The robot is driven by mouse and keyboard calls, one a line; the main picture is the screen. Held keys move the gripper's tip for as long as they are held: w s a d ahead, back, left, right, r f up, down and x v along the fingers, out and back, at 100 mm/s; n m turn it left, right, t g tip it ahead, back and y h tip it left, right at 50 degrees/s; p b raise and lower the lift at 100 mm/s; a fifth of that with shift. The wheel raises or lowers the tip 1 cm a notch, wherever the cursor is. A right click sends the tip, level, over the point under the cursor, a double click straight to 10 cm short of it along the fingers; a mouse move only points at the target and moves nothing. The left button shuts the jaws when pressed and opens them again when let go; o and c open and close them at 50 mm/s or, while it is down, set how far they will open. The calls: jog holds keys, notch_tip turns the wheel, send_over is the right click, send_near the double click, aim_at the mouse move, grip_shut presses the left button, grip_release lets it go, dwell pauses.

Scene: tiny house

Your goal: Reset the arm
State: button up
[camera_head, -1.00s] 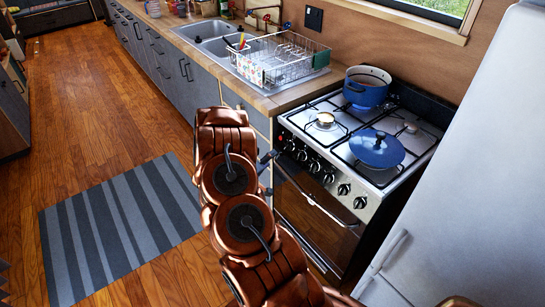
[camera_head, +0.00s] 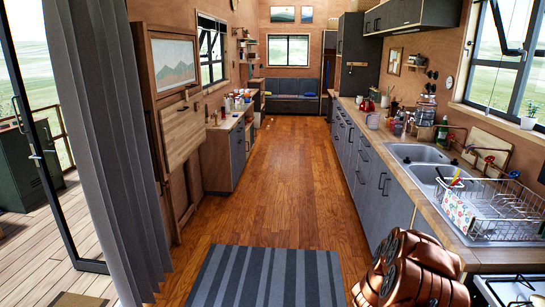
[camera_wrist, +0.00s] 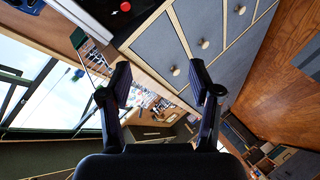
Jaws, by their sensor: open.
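My gripper (camera_wrist: 158,82) shows in the wrist view with its two dark fingers spread wide. Nothing is between them. The wrist view is tilted, with grey drawers with round knobs (camera_wrist: 202,44) beyond the fingers and a bright window at the left. In the head view my copper-coloured arm is folded at the lower right, beside the counter and stove. The gripper itself is out of sight there.
The counter (camera_head: 425,196) with a sink (camera_head: 420,153) and dish rack (camera_head: 490,212) runs along the right. The stove (camera_head: 512,290) shows at the bottom right corner. A striped rug (camera_head: 265,278) lies ahead on the clear wooden floor. A grey curtain (camera_head: 110,130) hangs at the left.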

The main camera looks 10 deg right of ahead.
jog(key=w+a+r+n+t+y, duration=0.1)
jog(key=w+a+r+t+y, duration=0.15)
jog(key=w+a, duration=0.45)
jog(key=w+a+r+t+y, duration=0.2)
jog(key=w+a+r+y, duration=0.2)
jog(key=a, duration=0.5)
jog(key=s+a+r+n+y, duration=0.1)
jog(key=s+a+r+y, duration=0.3)
jog(key=a, duration=0.6)
jog(key=w+a+r+n+y, duration=0.1)
jog(key=a+r+n+y, duration=0.15)
jog(key=a+r, duration=0.45)
jog(key=s+a+r+g+y, duration=0.1)
jog(key=s+a+r+g, duration=0.1)
jog(key=s+a, duration=0.55)
jog(key=s+a+r+g+y, duration=0.2)
jog(key=s+a+g, duration=0.15)
jog(key=s, duration=0.65)
jog(key=s+d+r+g+h, duration=0.1)
jog(key=s+d+g, duration=0.1)
jog(key=s, duration=0.9)
jog(key=s+d+r+g+h, duration=0.1)
jog(key=s+d+r+g, duration=0.1)
jog(key=s, duration=1)
jog(key=shift+h, duration=0.4)
